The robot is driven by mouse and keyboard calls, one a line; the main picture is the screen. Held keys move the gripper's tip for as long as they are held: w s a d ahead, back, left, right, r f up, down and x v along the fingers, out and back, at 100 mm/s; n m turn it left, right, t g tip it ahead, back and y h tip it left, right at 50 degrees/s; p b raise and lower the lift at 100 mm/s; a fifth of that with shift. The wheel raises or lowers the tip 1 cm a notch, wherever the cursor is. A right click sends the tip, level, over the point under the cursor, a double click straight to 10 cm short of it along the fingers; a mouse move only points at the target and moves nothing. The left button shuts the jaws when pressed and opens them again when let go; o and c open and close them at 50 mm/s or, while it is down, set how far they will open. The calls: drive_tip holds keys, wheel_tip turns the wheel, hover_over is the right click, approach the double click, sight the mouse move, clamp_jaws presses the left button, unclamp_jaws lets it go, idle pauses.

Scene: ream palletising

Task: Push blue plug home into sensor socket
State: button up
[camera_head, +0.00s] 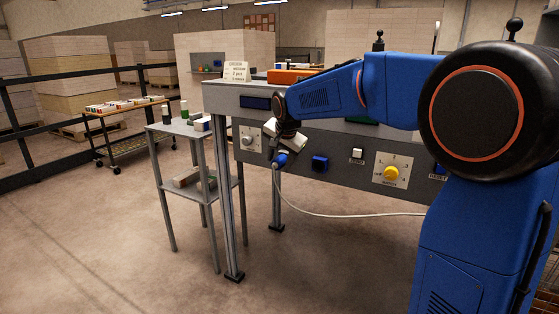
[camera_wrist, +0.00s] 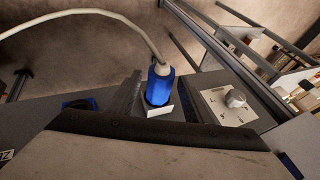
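The blue plug (camera_head: 281,158) is at the front of the grey control panel, just below my gripper (camera_head: 276,150). In the wrist view, the blue plug (camera_wrist: 158,88) lies between the two dark fingers of my gripper (camera_wrist: 160,92). Its white cable (camera_wrist: 128,20) leaves the end turned away from the panel. The fingers flank the plug closely; whether they touch it is unclear. A small white plate (camera_wrist: 160,110) shows at the plug's panel end. The socket opening is hidden, so I cannot tell how deep the plug sits.
A knob plate (camera_head: 247,140) is left of the plug. A blue square part (camera_head: 320,162), a white switch (camera_head: 357,154) and a yellow knob (camera_head: 391,173) are to its right. The cable (camera_head: 330,214) loops below the panel. A small grey table (camera_head: 176,128) stands at left.

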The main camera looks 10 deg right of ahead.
clamp_jaws()
drive_tip(key=shift+s+a, duration=0.1)
drive_tip(key=shift+s+a, duration=1)
drive_tip(key=shift+s, duration=0.15)
drive_tip(key=s+a, duration=0.2)
drive_tip(key=s, duration=0.1)
drive_tip(key=shift+a, duration=0.35)
idle(0.4)
drive_tip(key=shift+s+d, duration=0.1)
